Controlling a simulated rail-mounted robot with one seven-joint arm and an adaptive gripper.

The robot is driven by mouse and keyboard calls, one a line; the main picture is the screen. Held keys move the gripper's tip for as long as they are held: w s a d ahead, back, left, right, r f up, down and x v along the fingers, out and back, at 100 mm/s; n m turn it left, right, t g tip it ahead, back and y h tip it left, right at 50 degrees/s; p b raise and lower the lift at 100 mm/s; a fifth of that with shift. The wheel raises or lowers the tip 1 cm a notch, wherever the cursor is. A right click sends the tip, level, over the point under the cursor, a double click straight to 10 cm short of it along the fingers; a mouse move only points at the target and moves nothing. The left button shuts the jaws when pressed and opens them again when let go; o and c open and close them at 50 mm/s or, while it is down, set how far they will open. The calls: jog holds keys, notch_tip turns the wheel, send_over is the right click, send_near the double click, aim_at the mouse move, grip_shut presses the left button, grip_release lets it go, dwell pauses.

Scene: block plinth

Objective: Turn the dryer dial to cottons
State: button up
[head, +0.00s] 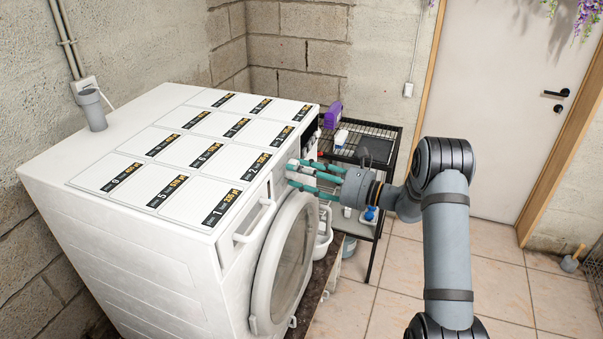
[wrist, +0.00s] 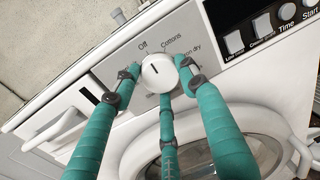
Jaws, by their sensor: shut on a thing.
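The white dryer (head: 250,212) stands against the wall, its front facing right. In the wrist view its round white dial (wrist: 160,73) is in the middle of the grey control panel, with a short dark mark on its face. "Off" is printed above the dial and "Cottons" (wrist: 171,46) above and to its right. I cannot tell exactly which label the mark points to. My gripper (head: 303,174) has teal fingers, shut around the dial, also seen in the wrist view (wrist: 156,72). In the head view the fingers hide the dial.
The dryer's round door (head: 285,262) lies below the panel. Printed panels (head: 185,150) cover its top. The tiled floor at right is mostly clear, before a door (head: 500,100).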

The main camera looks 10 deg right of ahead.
jog(key=shift+d+m, duration=0.1)
jog(key=shift+m, duration=0.2)
jog(key=shift+s+f+m+g+p, duration=0.1)
jog(key=shift+m+g+p, duration=0.1)
jog(key=shift+m+p, duration=1.35)
jog(key=shift+s+f+m+g+p, duration=0.15)
jog(key=shift+m+p, duration=0.55)
jog(key=shift+m, duration=1.65)
jog(key=o, duration=1.1)
jog(key=shift+w+r, duration=0.2)
jog(key=v, duration=1.2)
jog(key=shift+s+r, duration=0.1)
jog(key=shift+r, duration=0.05)
